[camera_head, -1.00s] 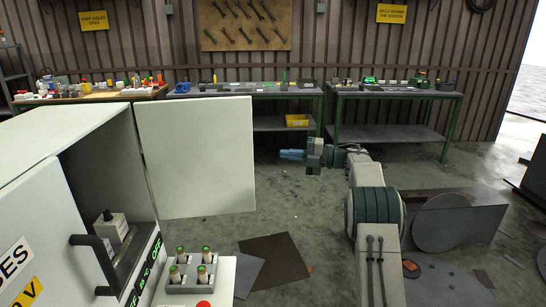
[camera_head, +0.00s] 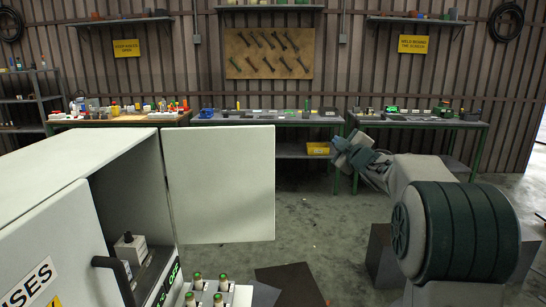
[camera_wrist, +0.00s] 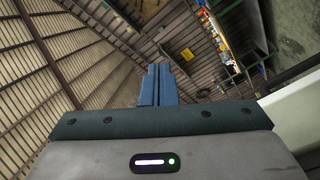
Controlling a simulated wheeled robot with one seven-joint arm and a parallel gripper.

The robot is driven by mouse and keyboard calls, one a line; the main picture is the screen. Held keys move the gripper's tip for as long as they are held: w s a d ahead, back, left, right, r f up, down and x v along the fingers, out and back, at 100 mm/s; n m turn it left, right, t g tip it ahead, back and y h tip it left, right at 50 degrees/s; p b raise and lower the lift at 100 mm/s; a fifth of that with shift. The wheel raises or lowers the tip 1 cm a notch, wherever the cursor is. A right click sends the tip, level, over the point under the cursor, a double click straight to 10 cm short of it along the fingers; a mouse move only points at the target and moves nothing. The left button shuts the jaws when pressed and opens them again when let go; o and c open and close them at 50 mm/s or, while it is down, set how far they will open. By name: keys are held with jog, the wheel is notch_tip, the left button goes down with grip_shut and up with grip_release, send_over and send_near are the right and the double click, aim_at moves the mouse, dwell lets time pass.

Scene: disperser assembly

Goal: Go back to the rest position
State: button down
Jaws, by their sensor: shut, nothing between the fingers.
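My gripper (camera_head: 346,150) is up at the right of centre in the head view, in front of the back workbenches and clear of the cabinet. In the wrist view its two blue fingers (camera_wrist: 158,85) lie side by side with nothing between them. It is shut and empty. My arm is raised and folded at the right of the head view.
A white cabinet (camera_head: 90,165) with its door (camera_head: 222,185) swung open fills the left. A holder with several green-topped vials (camera_head: 208,292) stands at the bottom. Workbenches (camera_head: 265,122) with small items line the back wall.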

jog(key=s+a+f+m+g+h, duration=0.1)
jog(key=s+f+m+g, duration=0.3)
jog(key=s, duration=1.1)
jog(key=s+a+f+m+g+h, duration=0.1)
jog(key=s+f+m+g, duration=0.4)
jog(key=s+f, duration=0.6)
jog(key=s+a+f+m+g+h, duration=0.2)
jog(key=s+f+m+g, duration=0.2)
jog(key=s, duration=1.6)
notch_tip(320, 180, down, 3)
jog(key=shift+s+f+m+g, duration=0.2)
jog(key=shift+m+g, duration=0.2)
jog(key=shift+g, duration=0.7)
